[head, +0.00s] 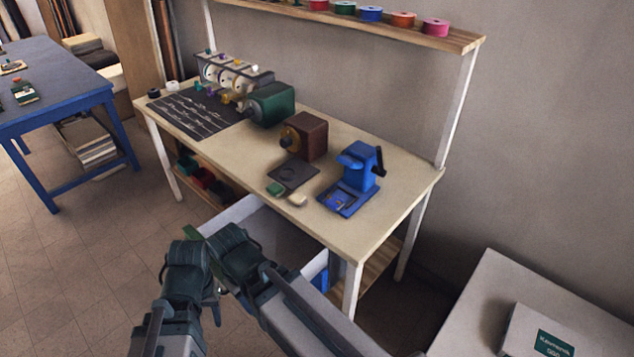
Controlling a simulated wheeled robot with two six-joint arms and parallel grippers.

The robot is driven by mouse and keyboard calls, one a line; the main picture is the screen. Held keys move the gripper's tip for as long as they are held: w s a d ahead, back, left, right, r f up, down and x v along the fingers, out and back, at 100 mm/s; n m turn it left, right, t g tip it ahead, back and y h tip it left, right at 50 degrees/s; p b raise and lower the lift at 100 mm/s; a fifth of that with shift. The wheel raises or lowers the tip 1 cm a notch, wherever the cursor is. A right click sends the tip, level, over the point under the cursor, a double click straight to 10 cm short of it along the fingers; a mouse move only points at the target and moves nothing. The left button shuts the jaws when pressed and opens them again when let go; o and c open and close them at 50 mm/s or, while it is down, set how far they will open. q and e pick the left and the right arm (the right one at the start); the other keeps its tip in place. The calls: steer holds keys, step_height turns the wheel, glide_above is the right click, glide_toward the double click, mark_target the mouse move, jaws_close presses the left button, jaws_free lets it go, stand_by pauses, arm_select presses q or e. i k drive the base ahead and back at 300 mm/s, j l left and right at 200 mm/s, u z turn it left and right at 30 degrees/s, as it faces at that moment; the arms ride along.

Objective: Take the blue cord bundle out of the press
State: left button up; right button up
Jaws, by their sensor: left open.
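The blue press (359,166) stands near the right end of the workbench, with a dark lever on its right side. Its flat blue base (347,204) faces the front edge. A small darker shape lies on that base; I cannot tell whether it is the blue cord bundle. My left gripper (192,243) is open, low in front of the bench and well apart from the press. My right gripper (229,237) is close beside it, to its right; its fingers are too hidden to read.
The workbench (385,218) also holds a brown machine (304,135), a green machine (270,104), a dark mat (195,112) and small blocks. An open drawer (285,236) juts out below. A shelf with colored spools (403,20) hangs above. A pale table (500,300) stands at right.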

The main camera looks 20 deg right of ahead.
mark_target(332, 201)
steer(key=i+j+z, duration=0.15)
steer(key=z, duration=0.65)
steer(key=i+j+z, duration=0.2)
steer(key=j, duration=0.15)
steer(key=i+j+z, duration=0.2)
steer(key=j, duration=0.2)
steer(key=j+z, duration=0.15)
steer(key=j, duration=0.2)
steer(key=j+z, duration=0.2)
steer(key=j, duration=0.25)
steer(key=i+j, duration=0.1)
steer(key=j, duration=0.35)
steer(key=i+j, duration=0.1)
steer(key=j, duration=0.35)
steer(key=i+j, duration=0.1)
steer(key=j, duration=0.35)
steer(key=j+z, duration=0.1)
steer(key=j, duration=0.35)
steer(key=i, duration=0.05)
